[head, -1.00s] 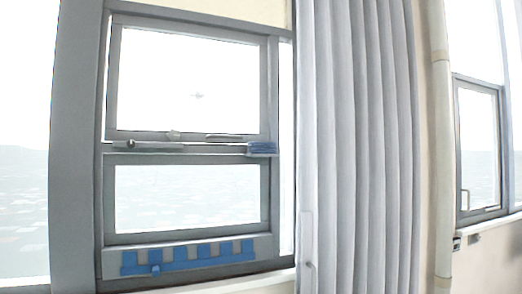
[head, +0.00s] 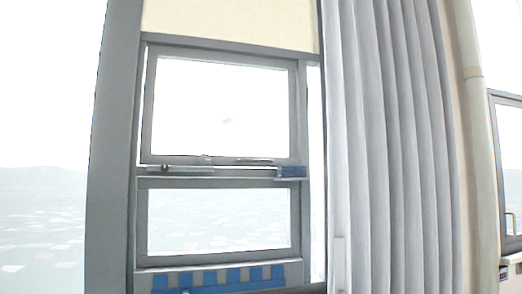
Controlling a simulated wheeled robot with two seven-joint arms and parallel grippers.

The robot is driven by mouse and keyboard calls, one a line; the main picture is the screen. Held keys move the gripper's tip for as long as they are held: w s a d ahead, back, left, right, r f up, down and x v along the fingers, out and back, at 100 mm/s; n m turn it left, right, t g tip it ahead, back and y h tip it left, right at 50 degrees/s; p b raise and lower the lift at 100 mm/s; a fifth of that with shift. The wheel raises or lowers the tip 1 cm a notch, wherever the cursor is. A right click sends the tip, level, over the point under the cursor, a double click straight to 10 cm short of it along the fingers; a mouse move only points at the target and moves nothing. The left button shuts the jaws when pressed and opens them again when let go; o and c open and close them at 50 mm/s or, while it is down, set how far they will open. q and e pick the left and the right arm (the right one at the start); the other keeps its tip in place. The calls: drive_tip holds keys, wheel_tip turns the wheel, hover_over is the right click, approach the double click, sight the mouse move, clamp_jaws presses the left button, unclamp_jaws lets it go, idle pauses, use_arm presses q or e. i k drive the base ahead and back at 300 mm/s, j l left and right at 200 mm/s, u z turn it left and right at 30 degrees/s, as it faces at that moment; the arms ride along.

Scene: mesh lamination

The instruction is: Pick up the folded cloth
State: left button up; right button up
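A small blue item (head: 292,171) that looks like a folded cloth rests on the ledge between the upper and lower window panes, at the ledge's right end. It is small in the picture, so its folds are hard to make out. A larger blue strip with upright tabs (head: 218,280) is at the bottom of the window, partly cut off by the picture's lower edge. I cannot tell whether it is cloth. Neither of my grippers is in view.
A grey-framed window (head: 146,110) fills the middle left. A pale pleated curtain (head: 390,150) hangs to its right. A beige vertical pipe (head: 479,130) and a second window (head: 509,160) are farther right. No floor or table shows.

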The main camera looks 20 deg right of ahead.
sight(283, 171)
drive_tip(key=i+l, duration=0.15)
drive_tip(key=i, duration=0.45)
drive_tip(key=i+l, duration=0.15)
drive_tip(key=i, duration=0.45)
drive_tip(key=z, duration=0.05)
